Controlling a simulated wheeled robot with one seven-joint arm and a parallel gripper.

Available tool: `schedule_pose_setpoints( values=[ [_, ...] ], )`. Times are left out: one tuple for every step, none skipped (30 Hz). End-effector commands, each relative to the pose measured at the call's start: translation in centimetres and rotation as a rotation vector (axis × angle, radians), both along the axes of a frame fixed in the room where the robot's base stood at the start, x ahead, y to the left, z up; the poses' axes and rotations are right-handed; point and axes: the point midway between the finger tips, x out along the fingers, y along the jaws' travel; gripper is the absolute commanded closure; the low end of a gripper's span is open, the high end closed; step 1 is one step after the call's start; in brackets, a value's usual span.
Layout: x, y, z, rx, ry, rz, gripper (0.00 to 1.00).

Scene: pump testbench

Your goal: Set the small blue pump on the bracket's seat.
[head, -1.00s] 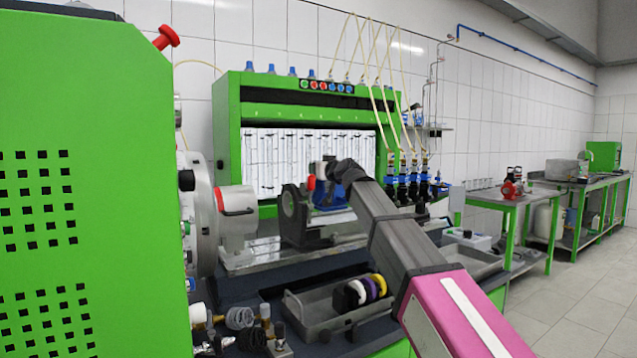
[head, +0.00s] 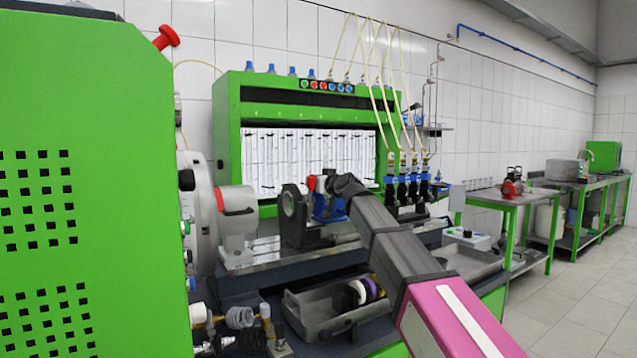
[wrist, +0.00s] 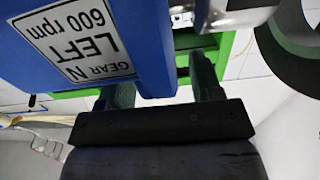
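The small blue pump (head: 326,209) is in the middle of the head view, with a red part at its upper left. In the wrist view its blue side (wrist: 90,45) is close, with a white label reading LEFT and 600 rpm. My gripper (wrist: 165,88) has its fingers at the pump's body and appears shut on it; the pump partly hides the left finger. The dark grey bracket (head: 291,229), with a round opening, stands just left of the pump in the head view. Its seat is hidden, and I cannot tell whether the pump touches it.
A light cylindrical chuck (head: 238,225) is left of the bracket. A grey tray (head: 312,318) with dark, purple and yellow rings is in front. The green testbench frame (head: 232,130) rises behind. Dark injector fittings (head: 405,190) stand to the right. A green cabinet (head: 80,120) fills the left.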

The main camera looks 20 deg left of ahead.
Motion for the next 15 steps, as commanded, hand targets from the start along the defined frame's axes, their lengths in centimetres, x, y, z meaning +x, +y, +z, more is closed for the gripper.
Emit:
schedule_pose_setpoints(
  values=[
    [0.0, 0.0, 0.0, 0.000, 0.000, 0.000, 0.41],
    [0.0, 0.0, 0.0, 0.000, 0.000, 0.000, 0.41],
    [0.0, 0.0, 0.0, 0.000, 0.000, 0.000, 0.41],
    [0.0, 0.0, 0.0, 0.000, 0.000, 0.000, 0.41],
    [0.0, 0.0, 0.0, 0.000, 0.000, 0.000, 0.41],
    [0.0, 0.0, 0.1, 0.000, 0.000, 0.000, 0.41],
    [0.0, 0.0, 0.1, 0.000, 0.000, 0.000, 0.41],
    [0.0, 0.0, 0.2, 0.000, 0.000, 0.000, 0.41],
    [-0.1, -0.1, 0.2, 0.000, 0.000, 0.000, 0.41],
    [-0.3, -0.3, 0.2, 0.000, 0.000, 0.000, 0.41],
    [-0.4, -0.5, 0.2, 0.000, 0.000, 0.000, 0.41],
    [-0.7, -0.8, 0.2, 0.000, 0.000, 0.000, 0.41],
    [-0.9, -1.1, 0.2, 0.000, 0.000, 0.000, 0.41],
    [-1.1, -1.4, 0.2, 0.001, -0.001, -0.001, 0.41],
    [-1.5, -1.9, 0.2, 0.001, -0.001, -0.001, 0.41]
  ],
)
